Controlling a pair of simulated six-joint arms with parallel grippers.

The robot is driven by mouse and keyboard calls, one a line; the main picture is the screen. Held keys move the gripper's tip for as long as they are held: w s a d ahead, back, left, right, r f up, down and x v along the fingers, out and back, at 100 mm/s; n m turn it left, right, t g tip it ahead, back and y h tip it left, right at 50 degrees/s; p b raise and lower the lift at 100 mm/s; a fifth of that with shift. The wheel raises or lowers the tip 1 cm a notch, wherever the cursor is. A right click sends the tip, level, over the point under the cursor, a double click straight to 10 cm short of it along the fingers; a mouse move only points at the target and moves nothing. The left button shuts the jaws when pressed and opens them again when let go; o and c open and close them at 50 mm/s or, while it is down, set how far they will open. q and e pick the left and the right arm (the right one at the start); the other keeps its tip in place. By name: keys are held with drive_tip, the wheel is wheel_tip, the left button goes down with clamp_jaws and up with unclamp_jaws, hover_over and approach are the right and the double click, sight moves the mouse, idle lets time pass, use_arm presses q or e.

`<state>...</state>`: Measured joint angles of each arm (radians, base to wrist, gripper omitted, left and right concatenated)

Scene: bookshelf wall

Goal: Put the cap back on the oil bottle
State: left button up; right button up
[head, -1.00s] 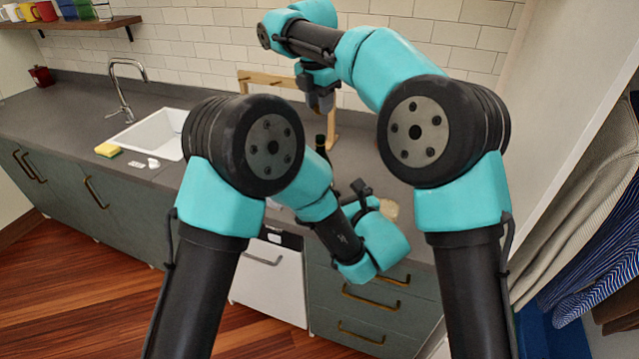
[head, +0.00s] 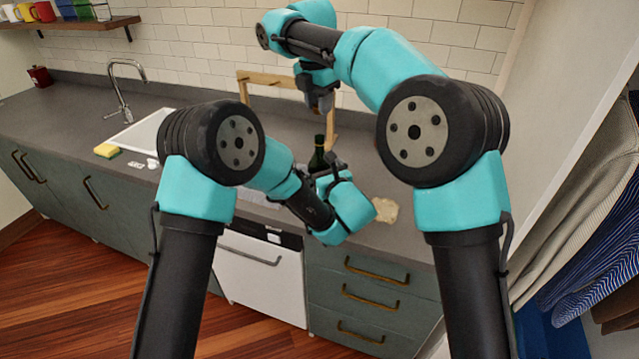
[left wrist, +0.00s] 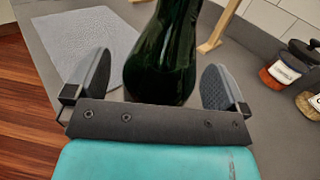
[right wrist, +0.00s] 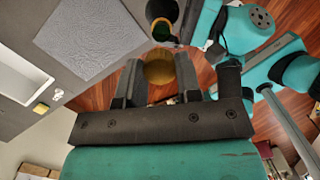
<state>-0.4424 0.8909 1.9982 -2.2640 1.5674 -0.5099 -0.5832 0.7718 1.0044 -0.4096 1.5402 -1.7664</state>
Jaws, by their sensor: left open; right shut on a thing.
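The dark green oil bottle (head: 318,152) stands upright on the counter; its lower part is hidden by my left arm in the head view. In the left wrist view the bottle (left wrist: 165,55) is between the spread fingers of my open left gripper (left wrist: 156,82), with gaps on both sides. My left gripper (head: 326,168) is low beside the bottle. My right gripper (head: 322,104) is above the bottle, pointing down. In the right wrist view my right gripper (right wrist: 160,80) is shut on a round gold-brown cap (right wrist: 160,67). The bottle's round top (right wrist: 162,28) shows beyond the cap, apart from it.
A wooden rack (head: 333,125) stands behind the bottle. A grey mat (left wrist: 85,42) lies beside it, and jars (left wrist: 282,70) stand on the other side. A beige item (head: 385,210) lies near the front edge. The sink (head: 140,130) and sponge (head: 107,150) are further left.

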sight(320, 137)
use_arm(q)
drive_tip(key=shift+w+a, duration=0.2)
drive_tip(key=shift+w, duration=0.1)
drive_tip(key=shift+c, duration=0.3)
drive_tip(key=c, duration=1.3)
use_arm(e)
drive_tip(key=shift+f, duration=2.5)
drive_tip(key=shift+f, duration=0.9)
drive_tip(key=shift+f, duration=0.5)
